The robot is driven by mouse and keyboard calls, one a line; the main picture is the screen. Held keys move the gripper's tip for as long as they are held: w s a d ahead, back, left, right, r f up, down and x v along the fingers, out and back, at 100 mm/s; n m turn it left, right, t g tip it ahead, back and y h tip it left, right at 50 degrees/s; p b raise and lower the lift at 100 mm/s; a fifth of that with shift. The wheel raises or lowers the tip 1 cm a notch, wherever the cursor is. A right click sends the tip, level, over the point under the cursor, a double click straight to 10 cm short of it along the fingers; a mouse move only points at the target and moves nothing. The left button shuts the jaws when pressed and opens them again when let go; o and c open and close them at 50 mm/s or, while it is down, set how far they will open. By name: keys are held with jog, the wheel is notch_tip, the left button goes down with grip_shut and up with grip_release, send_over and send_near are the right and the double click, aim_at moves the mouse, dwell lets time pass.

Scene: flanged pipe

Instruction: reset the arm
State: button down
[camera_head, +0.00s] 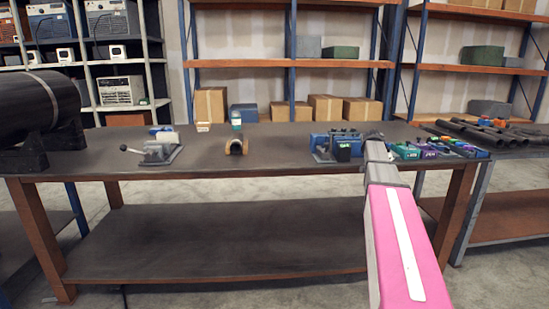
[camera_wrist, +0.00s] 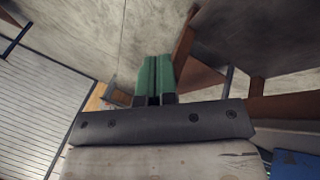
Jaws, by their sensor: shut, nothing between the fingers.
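My arm (camera_head: 402,240), pink with a white stripe, reaches forward from the lower right in the head view. Its grey end section (camera_head: 377,150) overlaps the right part of the workbench in the picture. My gripper's fingers cannot be made out in the head view. In the wrist view my gripper (camera_wrist: 154,62) shows its green fingers close together, shut and empty. The fingers point at open space over the grey floor, with wooden bench parts (camera_wrist: 183,50) to their right. I see no object touching the fingertips.
The workbench (camera_head: 270,165) carries a grey vise-like tool (camera_head: 158,150), a short flanged pipe (camera_head: 236,146), a blue device (camera_head: 335,143) and several colourful items (camera_head: 415,151) at right. Shelves (camera_head: 240,63) stand behind. The bench's front middle is clear.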

jog(key=s+a+f+n+t+y, duration=0.1)
jog(key=s+a+f+n, duration=0.4)
jog(key=s+a+f, duration=0.6)
jog(key=s+a+f+n+t+y, duration=0.1)
jog(key=s+a+f+n+y, duration=0.3)
jog(key=s+a+f, duration=0.7)
jog(key=a+f+n, duration=0.1)
jog(key=a+f, duration=0.4)
jog(key=f, duration=0.1)
jog(key=shift+s+a+f, duration=0.15)
jog(key=shift+s+a, duration=0.05)
jog(key=shift+a, duration=0.15)
jog(key=shift+d, duration=0.1)
